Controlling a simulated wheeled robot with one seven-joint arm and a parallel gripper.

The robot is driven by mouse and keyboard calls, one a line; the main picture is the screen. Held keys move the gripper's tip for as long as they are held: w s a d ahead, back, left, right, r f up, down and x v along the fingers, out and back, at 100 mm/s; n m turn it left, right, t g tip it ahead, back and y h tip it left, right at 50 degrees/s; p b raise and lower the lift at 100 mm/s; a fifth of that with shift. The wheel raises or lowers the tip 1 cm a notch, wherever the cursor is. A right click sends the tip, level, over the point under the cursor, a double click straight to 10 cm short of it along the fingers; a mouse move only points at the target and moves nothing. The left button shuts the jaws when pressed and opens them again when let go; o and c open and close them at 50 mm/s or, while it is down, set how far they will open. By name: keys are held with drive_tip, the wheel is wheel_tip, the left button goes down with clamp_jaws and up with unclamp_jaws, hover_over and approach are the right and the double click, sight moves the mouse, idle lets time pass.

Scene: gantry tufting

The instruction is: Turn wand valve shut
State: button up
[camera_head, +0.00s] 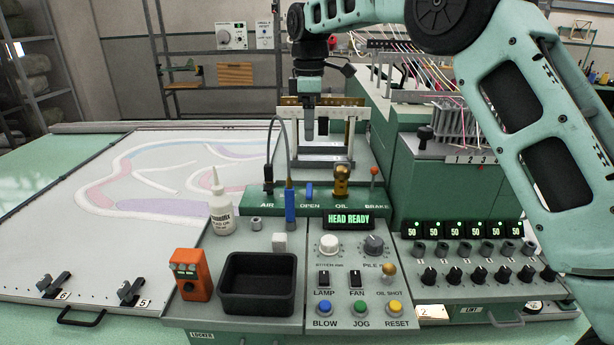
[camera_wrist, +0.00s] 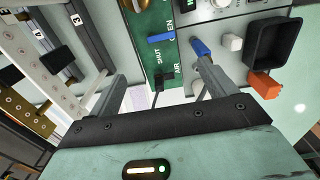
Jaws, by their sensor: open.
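The wand valve is a small blue lever (camera_head: 309,189) on the green strip, just behind the OPEN label. In the wrist view the lever (camera_wrist: 161,38) lies across the strip, between the OPEN and SHUT labels; I cannot tell which setting it is in. The blue-handled air wand (camera_head: 290,206) stands beside it on the left, with a curved hose; it also shows in the wrist view (camera_wrist: 201,47). My gripper (camera_head: 309,138) points down above and behind the strip, apart from the lever. Its two fingers (camera_wrist: 160,82) are spread with nothing between them.
The oil valve's brass fitting (camera_head: 341,181) and the red-knobbed brake lever (camera_head: 374,175) stand right of the lever. The gantry frame (camera_head: 350,125) is close to my gripper.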

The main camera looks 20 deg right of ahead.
sight(309, 189)
wheel_tip(309, 189, down, 16)
drive_tip(key=p, duration=0.3)
drive_tip(key=shift+s+f+p, duration=0.15)
drive_tip(key=shift+f+p, duration=0.1)
drive_tip(key=shift+p, duration=0.1)
drive_tip(key=c, duration=1)
